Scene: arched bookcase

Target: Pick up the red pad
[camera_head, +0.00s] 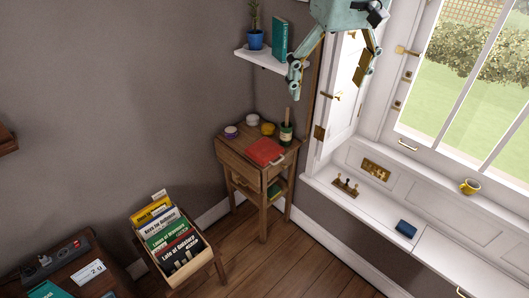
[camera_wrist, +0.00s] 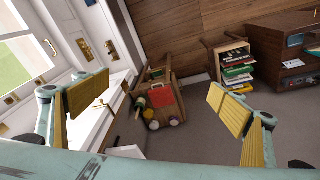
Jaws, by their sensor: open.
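The red pad (camera_head: 265,151) lies flat on top of a small wooden side table (camera_head: 233,147) in the corner. It also shows as a red rectangle in the wrist view (camera_wrist: 163,98), between my fingers and well beyond them. My gripper (camera_head: 330,78) is at the top of the head view, above the table and nearer the window. In the wrist view my gripper (camera_wrist: 165,100) has its two yellow-padded fingers spread wide with nothing between them. The gripper is apart from the pad.
A dark green pot (camera_head: 286,134), a yellow item (camera_head: 268,128) and small jars (camera_head: 231,131) stand around the pad. A wall shelf (camera_head: 262,60) with a plant and teal book hangs above. The window sill (camera_head: 365,200) lies to the right; a book crate (camera_head: 187,262) stands front left.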

